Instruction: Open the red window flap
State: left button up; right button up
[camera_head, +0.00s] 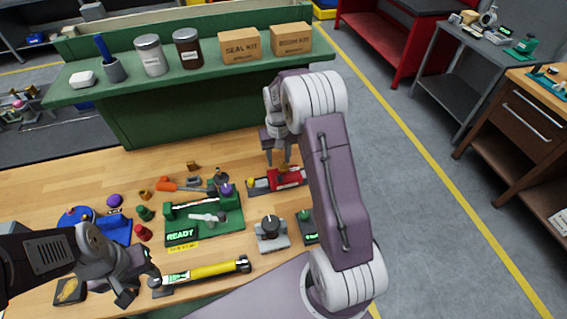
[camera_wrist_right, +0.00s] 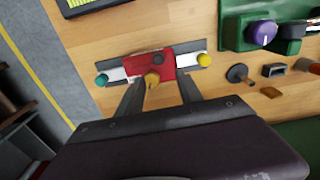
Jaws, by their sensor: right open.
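The red window flap (camera_wrist_right: 150,66) sits on a dark rail-like base with a yellow knob at one end and a teal knob at the other. A small brass-coloured tab (camera_wrist_right: 152,80) sticks out at its edge on the gripper's side. The red part also shows in the head view (camera_head: 290,178), partly hidden by my right arm. My right gripper (camera_wrist_right: 160,92) is open, its fingers either side of the brass tab, with nothing clearly held. In the head view the right gripper (camera_head: 279,158) points down over the red part. My left gripper (camera_head: 138,289) appears open and empty at the lower left.
A green fixture with a READY display (camera_head: 182,236) stands left of the flap. A black-knobbed block (camera_head: 270,228) and a yellow cylinder (camera_head: 210,270) lie nearer. An orange-handled tool (camera_head: 175,185) lies behind the fixture. A green shelf (camera_head: 205,76) with jars and boxes stands behind.

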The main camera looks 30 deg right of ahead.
aim_at(280, 177)
jog(key=shift+s+d+r, duration=0.1)
jog(key=shift+s+d, duration=0.05)
jog(key=shift+s, duration=0.2)
jog(key=shift+s+a+f+p, duration=0.1)
jog(key=shift+a+f+p, duration=0.1)
jog(key=shift+a+p, duration=0.3)
notch_tip(280, 177, down, 8)
jog(key=shift+d+f+p, duration=0.1)
jog(key=shift+d+p, duration=0.05)
jog(key=shift+p, duration=0.95)
pick_arm(q)
jog(key=r, duration=0.2)
jog(key=a+r, duration=0.1)
jog(key=shift+r, duration=0.4)
pick_arm(e)
jog(key=shift+d+f, duration=0.15)
pick_arm(q)
jog(key=shift+a, duration=0.1)
pick_arm(e)
grip_shut()
